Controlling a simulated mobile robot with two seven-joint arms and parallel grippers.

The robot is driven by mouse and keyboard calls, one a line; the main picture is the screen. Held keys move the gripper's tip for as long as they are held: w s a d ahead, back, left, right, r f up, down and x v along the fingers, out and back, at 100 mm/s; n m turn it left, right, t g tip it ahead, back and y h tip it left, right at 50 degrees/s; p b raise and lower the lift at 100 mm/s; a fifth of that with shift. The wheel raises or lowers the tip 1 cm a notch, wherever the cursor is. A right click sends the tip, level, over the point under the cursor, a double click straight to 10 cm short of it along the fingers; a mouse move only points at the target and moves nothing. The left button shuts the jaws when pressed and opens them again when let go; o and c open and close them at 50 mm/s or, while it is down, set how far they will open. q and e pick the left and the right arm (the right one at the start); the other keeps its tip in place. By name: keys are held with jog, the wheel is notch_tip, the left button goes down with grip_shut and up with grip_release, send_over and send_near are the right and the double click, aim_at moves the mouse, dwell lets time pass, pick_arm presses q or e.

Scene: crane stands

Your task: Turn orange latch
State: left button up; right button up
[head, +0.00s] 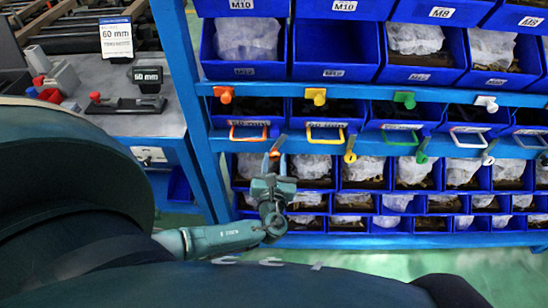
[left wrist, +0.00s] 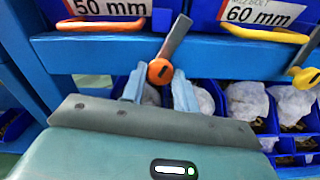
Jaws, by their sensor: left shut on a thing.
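The orange latch (head: 274,155) is on the blue rack's beam below the bin with the orange handle. In the left wrist view the orange latch (left wrist: 160,72) shows a round orange hub with a grey lever tilted up to the right. My left gripper (head: 272,168) reaches it from below. In the left wrist view the two pale blue fingers of my left gripper (left wrist: 159,90) stand on either side of the hub, shut on the latch. The fingers hide part of its lower side. My right gripper is not in view.
A yellow latch (head: 350,150), a green latch (head: 422,151) and a white latch (head: 489,152) follow to the right along the beam. Blue bins with bagged parts fill the rack. A grey workbench (head: 140,120) stands at left. Green floor (head: 480,265) shows below the rack.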

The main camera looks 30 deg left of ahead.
pick_arm(q)
jog(key=m, duration=0.6)
jog(key=shift+m, duration=0.3)
jog(key=m, duration=0.6)
dwell(0.4)
jog(key=o, duration=1)
jog(key=shift+s+d, duration=0.1)
